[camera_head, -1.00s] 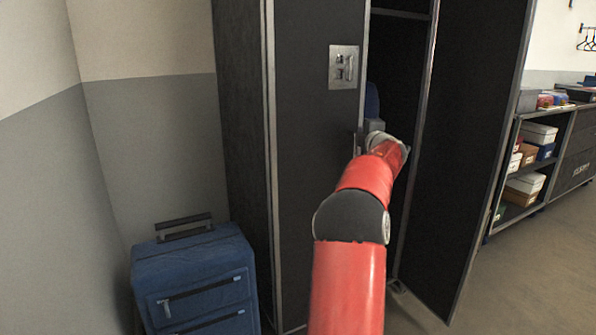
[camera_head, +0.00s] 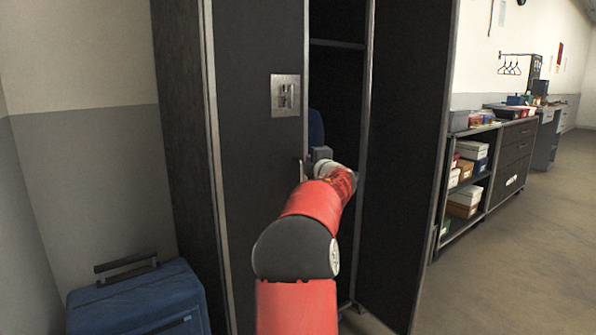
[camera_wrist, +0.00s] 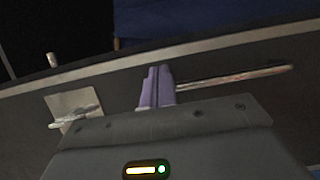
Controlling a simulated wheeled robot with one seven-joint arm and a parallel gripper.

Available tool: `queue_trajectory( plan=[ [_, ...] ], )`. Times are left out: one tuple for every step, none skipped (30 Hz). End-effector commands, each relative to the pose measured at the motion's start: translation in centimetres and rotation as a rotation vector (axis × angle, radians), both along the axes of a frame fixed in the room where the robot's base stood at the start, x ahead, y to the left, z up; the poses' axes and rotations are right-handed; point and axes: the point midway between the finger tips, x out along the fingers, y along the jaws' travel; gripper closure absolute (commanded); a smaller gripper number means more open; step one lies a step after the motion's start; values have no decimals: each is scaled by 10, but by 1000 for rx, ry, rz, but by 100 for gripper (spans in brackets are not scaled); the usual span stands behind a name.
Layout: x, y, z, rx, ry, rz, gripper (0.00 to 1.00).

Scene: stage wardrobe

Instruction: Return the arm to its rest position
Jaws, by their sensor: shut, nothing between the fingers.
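My gripper (camera_head: 312,157) is at the end of my red arm, at the inner edge of the tall black wardrobe's left door (camera_head: 250,160). Its fingers are largely hidden behind my wrist in the head view. In the wrist view the two purple-grey fingers (camera_wrist: 156,88) are together, with nothing between them. They point across a dark door panel with a metal latch plate (camera_wrist: 75,110) on the left and a metal bar handle (camera_wrist: 235,76) on the right. Whether the fingers touch the panel, I cannot tell.
The wardrobe's right door (camera_head: 405,150) stands open. Something blue (camera_head: 316,126) shows inside. A blue suitcase (camera_head: 140,300) stands at lower left by the grey wall. A shelf unit (camera_head: 468,185) with boxes is at right. Floor at right (camera_head: 530,260) is clear.

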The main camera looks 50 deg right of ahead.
Motion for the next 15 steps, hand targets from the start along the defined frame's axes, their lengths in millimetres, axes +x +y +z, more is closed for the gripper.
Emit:
queue_trajectory(
  plan=[
    [-8, 5, -1, 0, -1, -2, 100],
    [-12, 7, -1, 0, -1, -2, 100],
    [-17, 10, 0, 0, -1, -3, 100],
    [-21, 12, 0, -1, -2, -3, 100],
    [-24, 13, 0, -1, -1, -4, 100],
    [-27, 15, 0, -1, 0, -4, 100],
    [-28, 16, 1, -2, -1, -5, 100],
    [-30, 17, 0, -1, 0, -5, 100],
    [-31, 18, 0, -1, 1, -5, 100],
    [-32, 18, 0, -1, 1, -6, 100],
    [-32, 18, 0, -1, 1, -6, 100],
    [-33, 18, 0, -1, 1, -6, 100],
    [-33, 18, 0, -1, 1, -6, 100],
    [-33, 18, 0, -2, 1, -6, 100],
    [-33, 18, 1, -1, 1, -7, 100]
  ],
)
